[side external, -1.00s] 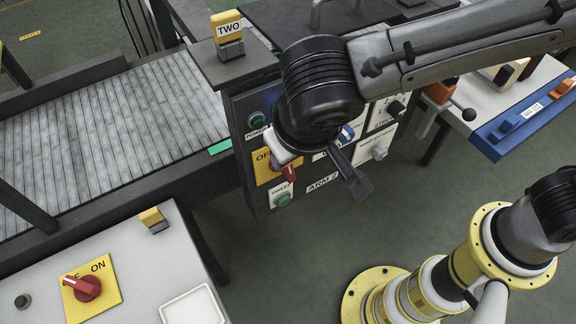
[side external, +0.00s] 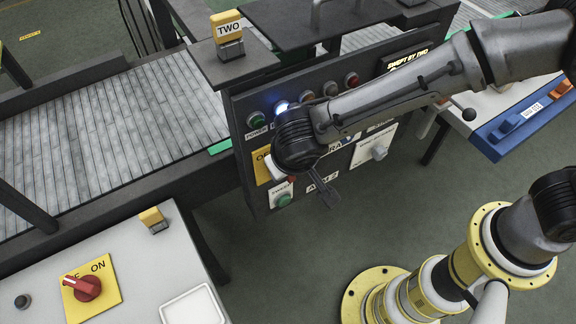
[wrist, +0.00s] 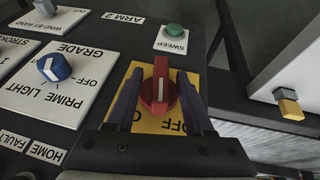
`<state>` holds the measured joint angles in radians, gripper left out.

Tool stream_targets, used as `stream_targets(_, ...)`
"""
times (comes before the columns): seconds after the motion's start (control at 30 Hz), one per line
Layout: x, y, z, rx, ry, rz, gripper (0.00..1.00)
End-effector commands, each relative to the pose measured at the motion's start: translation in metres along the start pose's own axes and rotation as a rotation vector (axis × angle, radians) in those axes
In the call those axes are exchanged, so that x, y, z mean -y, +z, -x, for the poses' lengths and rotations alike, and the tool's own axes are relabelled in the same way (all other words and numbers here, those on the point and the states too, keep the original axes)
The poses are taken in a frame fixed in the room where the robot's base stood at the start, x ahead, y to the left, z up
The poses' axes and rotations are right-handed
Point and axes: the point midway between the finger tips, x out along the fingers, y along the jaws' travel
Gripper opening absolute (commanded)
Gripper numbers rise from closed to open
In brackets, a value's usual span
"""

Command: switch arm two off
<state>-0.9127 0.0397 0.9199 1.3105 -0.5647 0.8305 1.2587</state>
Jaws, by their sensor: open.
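The ARM 2 panel (side external: 240,104) carries a red rotary switch (wrist: 159,86) on a yellow OFF/ON plate (wrist: 176,122). In the wrist view the lettering is upside down, with OFF at the lower right. The knob's bar and white mark run up and down the picture. My gripper (wrist: 158,78) is open, one dark finger on each side of the knob. Whether the fingers touch it I cannot tell. In the side view my wrist covers most of the switch; a little red (side external: 292,178) shows below it.
Close by are a green SWEEP button (wrist: 175,31) and a blue PRIME LIGHT knob (wrist: 54,67). A lamp (side external: 281,107) glows on the panel beside the green POWER lamp (side external: 257,119). A yellow TWO sign (side external: 228,29) stands above. Another red OFF/ON switch (side external: 87,288) sits on the front-left table.

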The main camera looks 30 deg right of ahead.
Motion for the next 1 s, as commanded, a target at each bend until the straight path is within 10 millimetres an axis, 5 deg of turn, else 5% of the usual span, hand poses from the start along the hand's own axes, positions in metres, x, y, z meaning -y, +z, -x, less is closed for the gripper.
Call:
stream_targets(0.27,0.0001,0.0,-0.0012,0.0,0.0,0.0,0.53)
stream_targets(0.57,0.0001,0.0,-0.001,0.0,0.0,0.0,0.0)
stream_targets(1.0,0.001,0.0006,-0.0011,0.001,0.03,0.014,0.0)
